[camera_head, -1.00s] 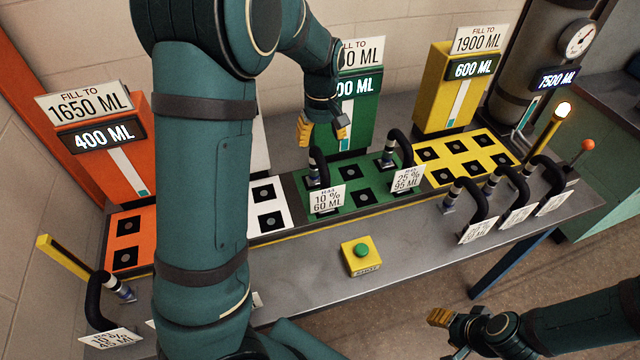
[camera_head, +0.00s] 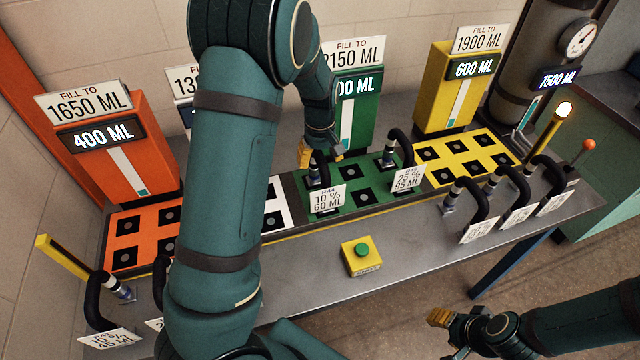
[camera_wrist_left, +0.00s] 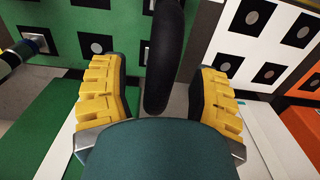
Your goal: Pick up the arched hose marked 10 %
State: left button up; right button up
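The black arched hose (camera_head: 319,168) with a card reading 10 %, 60 ML (camera_head: 328,198) stands on the green panel (camera_head: 350,202). My left gripper (camera_head: 321,154) is at its top, fingers pointing down. In the left wrist view the hose (camera_wrist_left: 165,50) passes between the two yellow fingers of the left gripper (camera_wrist_left: 157,72). The fingers are open, with gaps visible on both sides of the hose. My right gripper (camera_head: 450,330) is low at the right, away from the bench; its opening is unclear.
A second hose (camera_head: 403,143), marked 25 %, stands close by on the green panel. Several hoses (camera_head: 520,185) stand at the bench's right, others at the left end (camera_head: 97,300). The green dispenser (camera_head: 355,115) rises behind. A yellow box with a green button (camera_head: 361,257) sits in front.

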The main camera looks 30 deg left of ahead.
pick_arm(q)
grip_shut()
